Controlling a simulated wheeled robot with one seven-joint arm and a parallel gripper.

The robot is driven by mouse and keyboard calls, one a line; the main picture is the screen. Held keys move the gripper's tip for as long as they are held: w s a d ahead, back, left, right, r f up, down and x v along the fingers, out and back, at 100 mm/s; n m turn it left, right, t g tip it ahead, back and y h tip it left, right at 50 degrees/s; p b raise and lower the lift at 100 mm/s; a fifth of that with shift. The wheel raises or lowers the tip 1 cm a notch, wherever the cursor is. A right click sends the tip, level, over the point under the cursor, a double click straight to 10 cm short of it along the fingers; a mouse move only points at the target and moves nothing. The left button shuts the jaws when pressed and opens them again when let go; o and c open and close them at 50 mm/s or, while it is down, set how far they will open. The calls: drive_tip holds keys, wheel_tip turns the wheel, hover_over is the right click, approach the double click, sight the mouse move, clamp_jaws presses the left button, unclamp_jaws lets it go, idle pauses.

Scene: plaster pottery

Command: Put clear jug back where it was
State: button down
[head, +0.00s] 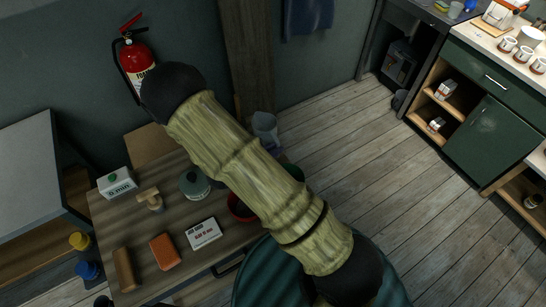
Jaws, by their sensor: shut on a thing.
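A pale, see-through grey vessel that looks like the clear jug (265,127) shows just right of my arm, near the far right side of the wooden table (205,263). My arm hides its left side and part of what is around it. I cannot tell whether it rests on something or is held up. My gripper does not show; my thick arm crosses the middle of the view and covers that area.
On the table are a white box (117,183), a wooden stamp-like tool (150,199), a grey-green lidded pot (194,184), an orange block (165,251), a brown block (125,269), a white printed card (203,233) and a partly hidden red bowl (240,208). Floor at right is clear.

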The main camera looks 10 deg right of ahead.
drive_tip(key=shift+f, duration=0.7)
drive_tip(key=shift+f+p, duration=0.6)
drive_tip(key=shift+f, duration=1.5)
drive_tip(key=shift+f, duration=0.2)
drive_tip(key=c, duration=1.5)
unclamp_jaws()
drive_tip(key=shift+r, duration=0.1)
